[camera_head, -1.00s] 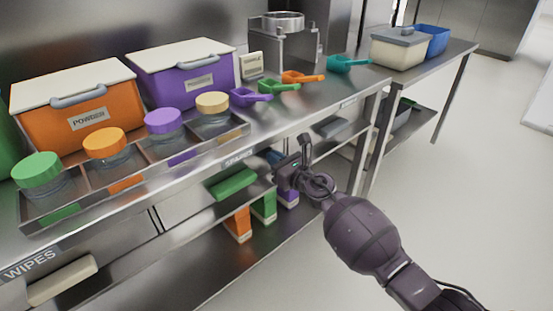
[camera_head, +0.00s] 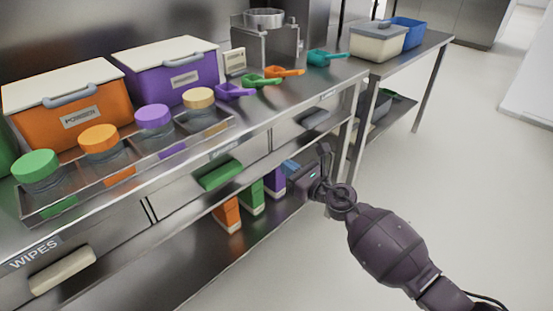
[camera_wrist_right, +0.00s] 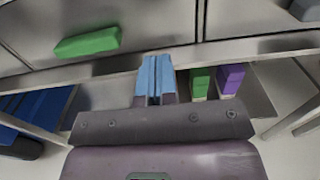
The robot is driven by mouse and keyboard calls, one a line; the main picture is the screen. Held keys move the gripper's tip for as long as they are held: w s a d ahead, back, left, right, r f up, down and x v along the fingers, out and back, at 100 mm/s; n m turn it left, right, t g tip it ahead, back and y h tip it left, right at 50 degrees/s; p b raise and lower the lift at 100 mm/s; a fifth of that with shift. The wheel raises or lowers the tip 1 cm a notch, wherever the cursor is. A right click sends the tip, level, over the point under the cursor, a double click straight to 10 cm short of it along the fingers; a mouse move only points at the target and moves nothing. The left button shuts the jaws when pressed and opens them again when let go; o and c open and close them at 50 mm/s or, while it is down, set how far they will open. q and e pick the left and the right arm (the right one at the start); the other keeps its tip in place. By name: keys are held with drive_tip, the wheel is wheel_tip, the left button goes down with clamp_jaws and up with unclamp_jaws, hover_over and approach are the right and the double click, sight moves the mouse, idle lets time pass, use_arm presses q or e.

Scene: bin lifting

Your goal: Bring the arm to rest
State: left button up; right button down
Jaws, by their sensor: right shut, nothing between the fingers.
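My right gripper (camera_head: 291,167) is in front of the shelf under the steel counter, right of the middle in the head view. In the right wrist view its two blue fingers (camera_wrist_right: 155,80) lie together with nothing between them. The fingers point toward the drawer fronts and the lower shelf and are apart from the things there. My right arm comes in from the lower right. My left gripper is not in view.
The counter holds an orange bin (camera_head: 68,105), a purple bin (camera_head: 166,72), lidded jars in a tray (camera_head: 75,202) and several scoops. A green block (camera_head: 220,175) lies below, above upright orange, green and purple boxes. Floor (camera_head: 460,150) at right is clear.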

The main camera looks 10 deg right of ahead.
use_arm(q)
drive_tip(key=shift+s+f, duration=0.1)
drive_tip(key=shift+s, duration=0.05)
use_arm(e)
drive_tip(key=shift+v, duration=1.4)
drive_tip(key=s+d+f+m+h, duration=0.3)
drive_tip(key=s+f+m, duration=0.1)
drive_tip(key=s+m, duration=0.5)
drive_tip(key=s+d+f+m+h, duration=0.3)
drive_tip(key=s+d+f+m, duration=0.1)
drive_tip(key=s+m, duration=0.5)
drive_tip(key=s+d+f+m+h, duration=0.25)
drive_tip(key=s+f+m, duration=0.25)
drive_tip(key=s+m, duration=0.45)
drive_tip(key=s+d+m+g+h, duration=0.1)
drive_tip(key=s+d+m+g, duration=0.15)
drive_tip(key=s+m, duration=0.5)
drive_tip(key=s+d+m+g+h, duration=0.1)
drive_tip(key=s+d+m+g, duration=0.3)
drive_tip(key=s, duration=0.7)
use_arm(q)
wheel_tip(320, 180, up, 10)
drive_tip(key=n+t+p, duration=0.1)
drive_tip(key=p, duration=1.2)
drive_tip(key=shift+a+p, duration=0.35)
use_arm(e)
wheel_tip(320, 180, up, 11)
drive_tip(key=m+t, duration=0.3)
drive_tip(key=shift+s+a+f, duration=0.2)
drive_tip(key=shift+s+a, duration=0.05)
